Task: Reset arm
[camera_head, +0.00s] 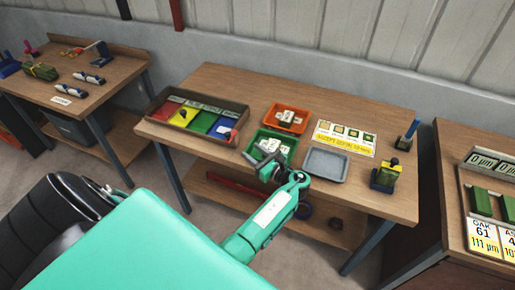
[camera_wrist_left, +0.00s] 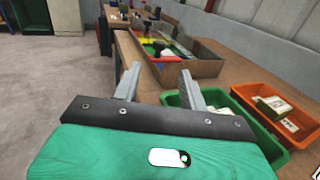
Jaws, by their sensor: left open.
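My left gripper (camera_head: 262,160) is over the front edge of the middle table (camera_head: 350,187), close to the green tray (camera_head: 252,152). In the left wrist view its two fingers (camera_wrist_left: 160,84) stand wide apart with nothing between them. The green tray also shows in the left wrist view (camera_wrist_left: 174,99), just beyond the right finger and partly hidden by it. I cannot tell whether the gripper touches the tray. My right gripper is in neither view.
An orange tray (camera_head: 297,128), a grey tray (camera_head: 326,163), a sorting box with coloured sections (camera_head: 240,118) and a yellow-labelled card (camera_head: 345,138) lie on the table.

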